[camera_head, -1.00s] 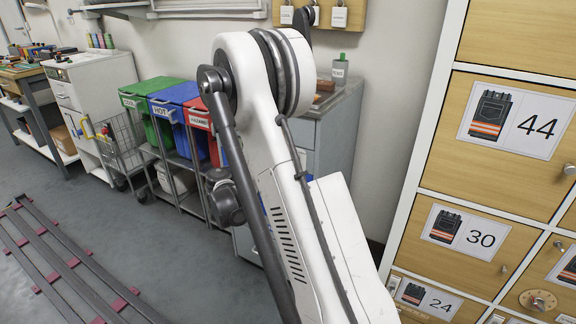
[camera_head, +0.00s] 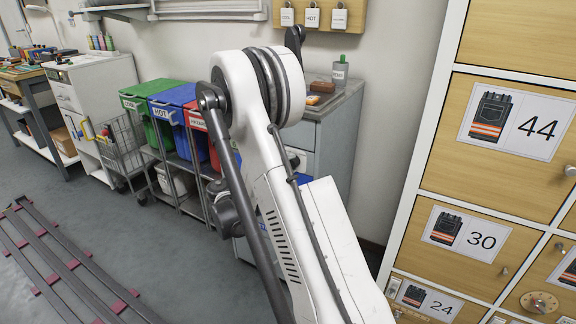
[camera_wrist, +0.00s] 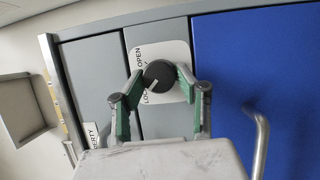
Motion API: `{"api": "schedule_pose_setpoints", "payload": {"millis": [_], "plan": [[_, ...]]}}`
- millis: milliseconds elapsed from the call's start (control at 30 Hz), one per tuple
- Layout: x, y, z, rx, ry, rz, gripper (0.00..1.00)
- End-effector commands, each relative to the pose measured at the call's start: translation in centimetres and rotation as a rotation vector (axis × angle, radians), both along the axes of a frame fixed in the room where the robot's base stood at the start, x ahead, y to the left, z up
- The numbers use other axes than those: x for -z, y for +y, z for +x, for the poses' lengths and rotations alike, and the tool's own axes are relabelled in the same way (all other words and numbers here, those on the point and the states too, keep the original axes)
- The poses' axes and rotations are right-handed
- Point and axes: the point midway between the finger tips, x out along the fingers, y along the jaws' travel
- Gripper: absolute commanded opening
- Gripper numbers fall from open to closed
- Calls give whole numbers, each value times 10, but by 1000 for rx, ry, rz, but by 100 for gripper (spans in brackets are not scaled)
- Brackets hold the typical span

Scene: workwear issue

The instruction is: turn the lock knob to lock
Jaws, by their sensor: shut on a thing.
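In the wrist view, a round dark lock knob (camera_wrist: 159,74) sits on a white label plate (camera_wrist: 177,51) printed OPEN and LOCK. A pale pointer line on the knob points to the lower left, towards the LOCK print. My gripper (camera_wrist: 161,75) has its green-padded fingers on either side of the knob and is shut on it. The plate is on a grey panel (camera_wrist: 90,73). The knob is not visible in the head view, where my arm fills the middle.
Beside the plate is a large blue panel (camera_wrist: 255,60) with a curved metal handle (camera_wrist: 261,140). The head view shows numbered wooden lockers (camera_head: 505,185) at right, a grey cabinet (camera_head: 338,135), colored bins (camera_head: 180,110) and floor rails (camera_head: 65,265) at left.

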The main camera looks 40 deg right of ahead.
Motion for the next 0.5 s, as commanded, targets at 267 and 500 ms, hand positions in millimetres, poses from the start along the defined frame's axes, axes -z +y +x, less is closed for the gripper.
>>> {"api": "schedule_pose_setpoints", "payload": {"millis": [267,500], "plan": [[0,0,0,-1,0,0,50],[0,0,0,0,-1,0,50]]}}
